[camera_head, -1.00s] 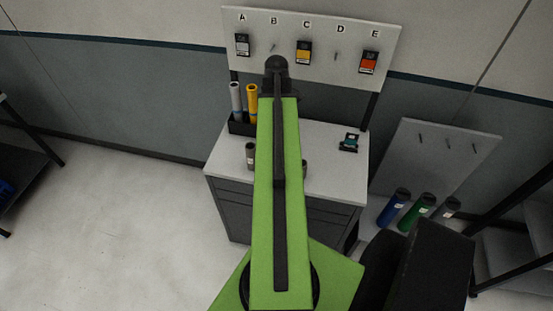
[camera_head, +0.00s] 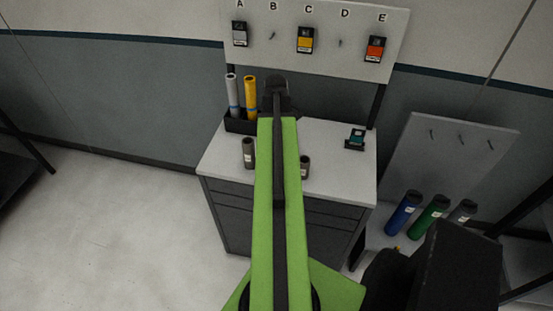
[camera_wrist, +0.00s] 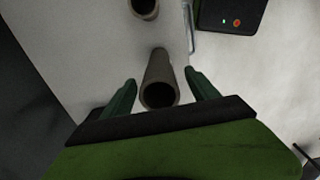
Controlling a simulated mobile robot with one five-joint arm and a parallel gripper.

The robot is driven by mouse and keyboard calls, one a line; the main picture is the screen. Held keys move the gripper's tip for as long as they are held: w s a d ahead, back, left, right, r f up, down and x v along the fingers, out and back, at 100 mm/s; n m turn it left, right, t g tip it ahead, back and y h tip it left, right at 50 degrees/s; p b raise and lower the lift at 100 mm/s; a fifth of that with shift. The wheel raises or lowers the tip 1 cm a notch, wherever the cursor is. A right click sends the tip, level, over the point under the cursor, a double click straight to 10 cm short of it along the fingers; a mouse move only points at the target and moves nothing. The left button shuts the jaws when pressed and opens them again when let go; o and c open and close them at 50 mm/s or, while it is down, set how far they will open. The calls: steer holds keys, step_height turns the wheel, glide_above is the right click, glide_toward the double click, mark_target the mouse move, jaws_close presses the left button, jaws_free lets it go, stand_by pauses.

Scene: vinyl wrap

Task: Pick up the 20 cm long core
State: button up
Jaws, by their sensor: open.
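Two dark grey-brown hollow cores stand upright on the cabinet top. In the head view the left core (camera_head: 248,153) looks taller, and the shorter right core (camera_head: 305,167) shows beside my green arm. I see a gap to each finger. A second core (camera_wrist: 145,8) is cut off at the top edge. I cannot tell for sure which core is between the fingers. My gripper is hidden behind my arm in the head view.
A black holder (camera_head: 238,126) with a silver roll (camera_head: 232,92) and a yellow roll (camera_head: 250,95) stands at the back left of the cabinet top (camera_head: 340,180). A small teal and black item (camera_head: 355,140) lies at right. A dark device (camera_wrist: 228,14) with lights shows in the wrist view.

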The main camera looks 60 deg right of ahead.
step_height(320, 180, down, 3)
steer(key=shift+r+b, duration=0.15)
steer(key=shift+b, duration=0.5)
steer(key=c, duration=1.5)
steer(key=shift+r, duration=0.15)
